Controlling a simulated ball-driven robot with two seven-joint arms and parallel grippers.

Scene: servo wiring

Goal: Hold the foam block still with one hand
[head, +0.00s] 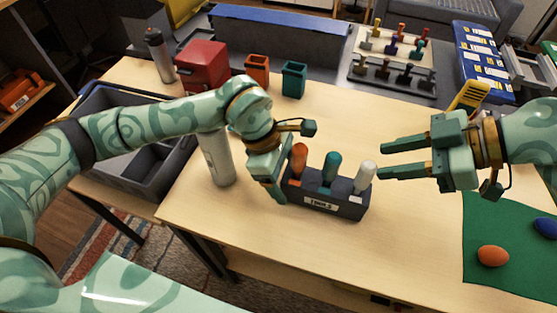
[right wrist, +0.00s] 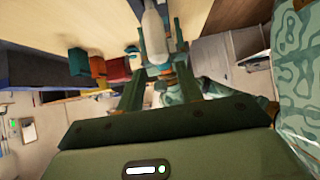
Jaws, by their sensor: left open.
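The dark foam block (head: 348,209), with a white label on its front, stands on the table. An orange handle (head: 299,160), a teal handle (head: 331,168) and a white handle (head: 365,176) stand upright in it. My left gripper (head: 275,190) points down at the block's left end, with a finger beside its front left corner. It is open; its other finger is mostly hidden, and I cannot tell whether it touches the block. My right gripper (head: 381,160) is open and empty, level in the air right of the white handle. Its fingers also show in the right wrist view (right wrist: 158,78).
A pale bottle (head: 216,160) stands left of my left gripper. A red box (head: 203,67), an orange bin (head: 257,70) and a teal bin (head: 293,80) stand behind. A green mat (head: 510,245) with an orange egg-shaped piece (head: 493,256) lies right. The table's front middle is clear.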

